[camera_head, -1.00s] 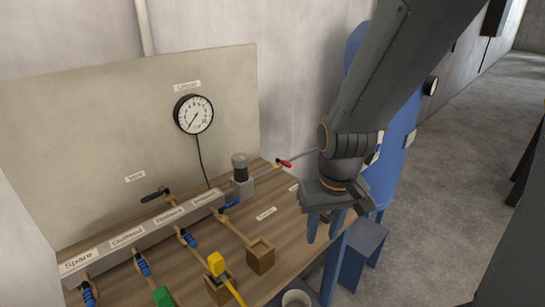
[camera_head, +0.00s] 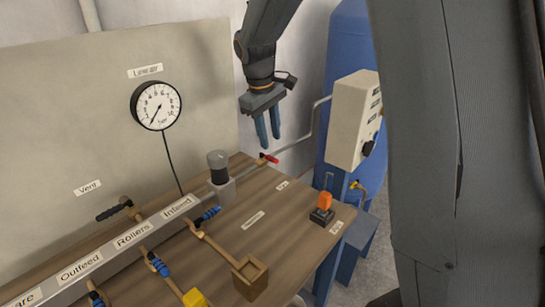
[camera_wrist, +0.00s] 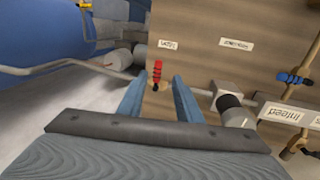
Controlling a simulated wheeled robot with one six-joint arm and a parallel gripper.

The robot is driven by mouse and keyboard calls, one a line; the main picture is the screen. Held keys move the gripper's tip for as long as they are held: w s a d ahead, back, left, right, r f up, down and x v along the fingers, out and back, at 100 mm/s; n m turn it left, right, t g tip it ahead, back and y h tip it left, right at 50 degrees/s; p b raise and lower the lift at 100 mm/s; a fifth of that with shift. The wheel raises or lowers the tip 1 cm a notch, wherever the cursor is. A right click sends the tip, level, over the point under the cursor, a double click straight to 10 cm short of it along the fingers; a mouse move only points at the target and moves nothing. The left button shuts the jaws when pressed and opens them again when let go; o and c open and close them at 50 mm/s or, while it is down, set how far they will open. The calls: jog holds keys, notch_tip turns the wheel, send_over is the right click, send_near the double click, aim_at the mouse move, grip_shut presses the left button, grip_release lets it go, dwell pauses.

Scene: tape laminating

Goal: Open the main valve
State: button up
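The main valve is most likely the red-handled valve (camera_head: 269,158) on the grey pipe at the table's back right edge; its own label cannot be read in the head view. In the wrist view the red handle (camera_wrist: 157,71) stands just ahead of and between the fingertips. My gripper (camera_head: 268,143) hangs fingers down, just above and behind the red handle in the head view. Its blue fingers (camera_wrist: 158,81) are apart with nothing held between them. I cannot tell whether a finger touches the handle.
A wooden table (camera_head: 240,228) carries a grey manifold (camera_head: 125,248) with several blue-handled valves. A dark filter unit (camera_head: 218,167) stands left of the red handle. A pressure gauge (camera_head: 156,106) is on the panel. A blue tank (camera_head: 345,60) and control box (camera_head: 354,118) stand right.

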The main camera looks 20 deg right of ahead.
aim_at(273, 159)
jog(key=f, duration=0.2)
jog(key=w+f+p, duration=0.1)
jog(key=f, duration=0.2)
jog(key=d+f, duration=0.1)
jog(key=f, duration=0.1)
jog(key=shift+w+d+f+p, duration=0.1)
jog(key=shift+w+f+p, duration=0.05)
jog(key=shift+f+p, duration=0.15)
jog(key=shift+c, duration=0.5)
grip_shut()
